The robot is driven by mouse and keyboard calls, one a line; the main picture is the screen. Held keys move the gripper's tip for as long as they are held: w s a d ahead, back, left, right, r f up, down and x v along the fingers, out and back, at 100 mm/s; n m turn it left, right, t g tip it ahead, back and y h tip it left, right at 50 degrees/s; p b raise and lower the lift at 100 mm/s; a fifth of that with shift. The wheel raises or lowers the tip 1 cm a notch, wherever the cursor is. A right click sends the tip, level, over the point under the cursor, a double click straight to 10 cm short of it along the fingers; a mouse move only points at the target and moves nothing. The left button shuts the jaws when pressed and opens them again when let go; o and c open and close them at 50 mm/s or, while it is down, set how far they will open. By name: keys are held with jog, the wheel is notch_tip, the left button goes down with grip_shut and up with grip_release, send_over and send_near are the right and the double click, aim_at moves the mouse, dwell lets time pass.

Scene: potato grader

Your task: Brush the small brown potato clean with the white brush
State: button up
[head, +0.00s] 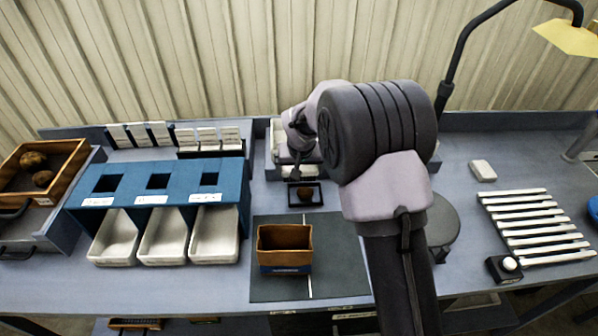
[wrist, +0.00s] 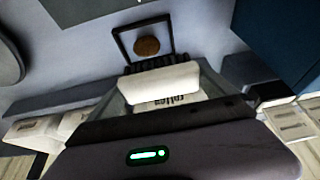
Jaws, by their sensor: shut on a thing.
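The small brown potato (head: 305,193) lies in a small dark square tray (head: 292,204) near the middle of the bench. The wrist view shows the potato (wrist: 147,46) inside the tray's dark rim (wrist: 117,44). My gripper (wrist: 165,92) is shut on the white brush (wrist: 160,82), whose dark bristles point toward the tray. The bristles appear at the tray's near edge in that view, apart from the potato; their height above it is unclear. In the head view my gripper (head: 296,170) is just behind the tray, partly hidden by my arm.
A blue stand with three white bins (head: 214,236) is at left, beside a wooden crate (head: 70,160) of potatoes. A brown box (head: 284,238) stands on the dark mat (head: 340,262) in front. A white-slatted rack (head: 535,225) lies at right. White racks stand behind.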

jog(key=shift+r+p, duration=0.7)
jog(key=shift+r, duration=0.75)
jog(key=shift+f, duration=0.1)
